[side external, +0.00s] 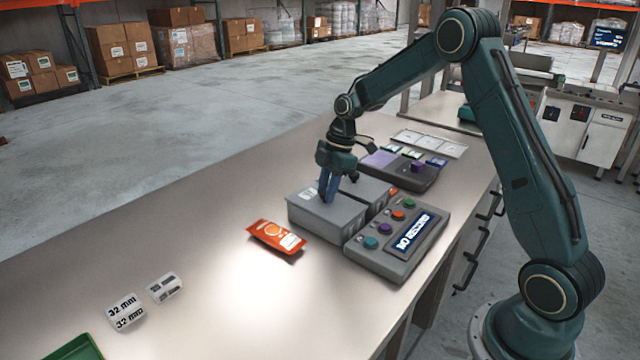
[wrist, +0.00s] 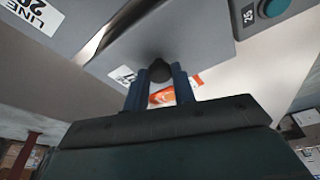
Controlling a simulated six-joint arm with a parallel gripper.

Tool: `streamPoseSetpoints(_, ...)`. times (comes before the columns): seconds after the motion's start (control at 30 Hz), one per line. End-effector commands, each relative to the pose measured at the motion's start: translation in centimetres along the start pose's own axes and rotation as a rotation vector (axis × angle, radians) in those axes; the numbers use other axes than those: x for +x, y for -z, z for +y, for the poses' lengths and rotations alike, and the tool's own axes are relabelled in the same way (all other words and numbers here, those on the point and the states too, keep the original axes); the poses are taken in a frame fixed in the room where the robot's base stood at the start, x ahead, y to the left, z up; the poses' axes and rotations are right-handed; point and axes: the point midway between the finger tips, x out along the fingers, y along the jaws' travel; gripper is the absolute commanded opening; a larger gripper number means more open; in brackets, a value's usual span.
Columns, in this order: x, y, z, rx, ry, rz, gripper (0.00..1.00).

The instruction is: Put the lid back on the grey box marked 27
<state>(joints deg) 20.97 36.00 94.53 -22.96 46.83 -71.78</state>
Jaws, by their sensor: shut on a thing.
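The nearer grey box (side external: 325,221) stands on the bench, its grey lid (side external: 345,205) at its top. I cannot tell whether the lid is fully seated. My gripper (side external: 326,198) is over this lid, pointing down. In the wrist view my gripper's blue fingers (wrist: 159,92) are shut on the lid's dark knob (wrist: 160,71), and the grey lid (wrist: 185,35) fills the middle. A partly hidden white label (wrist: 123,75) shows beyond the lid; its number is unreadable.
A grey control panel (side external: 385,265) with coloured buttons stands close on the right. An orange packet (side external: 277,238) lies to the left. A dark tray (side external: 420,175) with a purple item sits behind. White labels (side external: 125,311) and a green tray (side external: 75,350) are at front left; the bench between is clear.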

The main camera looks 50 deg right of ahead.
Motion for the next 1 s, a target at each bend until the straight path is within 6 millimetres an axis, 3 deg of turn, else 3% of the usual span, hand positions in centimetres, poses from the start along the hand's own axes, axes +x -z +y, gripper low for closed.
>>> streamPoseSetpoints(0.17, -0.01, 0.0, 0.0, 0.0, 0.0, 0.0, 0.03)
streamPoseSetpoints(0.2, -0.01, 0.0, 0.0, 0.0, 0.0, 0.0, 0.28)
streamPoseSetpoints(0.33, -0.01, 0.01, 0.0, 0.0, 0.0, 0.0, 0.51)
streamPoseSetpoints(0.53, -0.01, 0.0, 0.0, 0.0, 0.0, 0.0, 0.51)
streamPoseSetpoints(0.63, 0.0, 0.0, 0.0, 0.0, 0.0, 0.0, 0.71)
streamPoseSetpoints(0.67, 0.0, 0.0, 0.0, 0.0, 0.0, 0.0, 0.73)
streamPoseSetpoints(1.0, -0.09, 0.02, 0.0, 0.0, 0.0, 0.0, 0.73)
